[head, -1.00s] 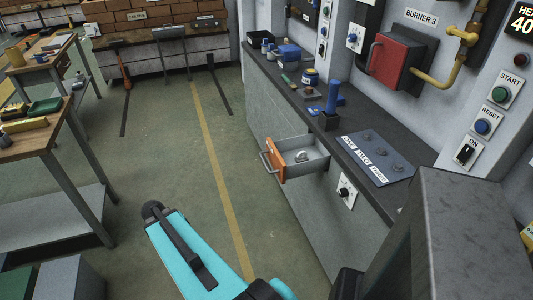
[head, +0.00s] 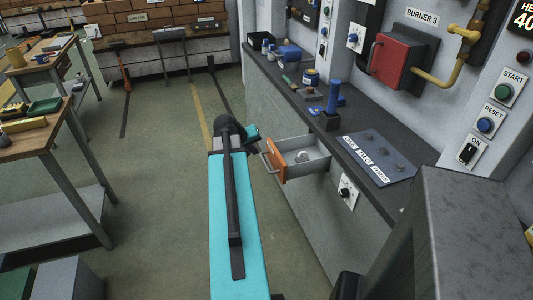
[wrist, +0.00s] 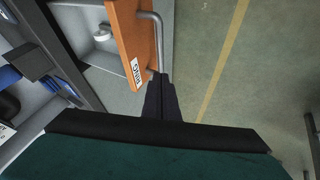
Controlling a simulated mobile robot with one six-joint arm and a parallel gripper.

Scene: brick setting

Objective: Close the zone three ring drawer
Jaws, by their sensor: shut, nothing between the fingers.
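The ring drawer (head: 277,166) stands pulled out of the grey cabinet, with an orange front and a grey tray. A pale ring (head: 301,156) lies inside it. In the wrist view the drawer's orange front (wrist: 128,35) carries a RING label (wrist: 136,69) and a grey bar handle (wrist: 158,35). My gripper (wrist: 159,80) is shut and empty, its dark fingertips close to the label end of the handle. I cannot tell whether they touch it. In the head view my arm reaches to just left of the drawer handle, and the fingers are hard to make out.
The dark countertop (head: 300,98) above the drawer holds a blue post (head: 332,97), a grey-blue labelled panel (head: 376,157) and small jars. A wooden workbench (head: 30,138) stands at left. The floor between is clear.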

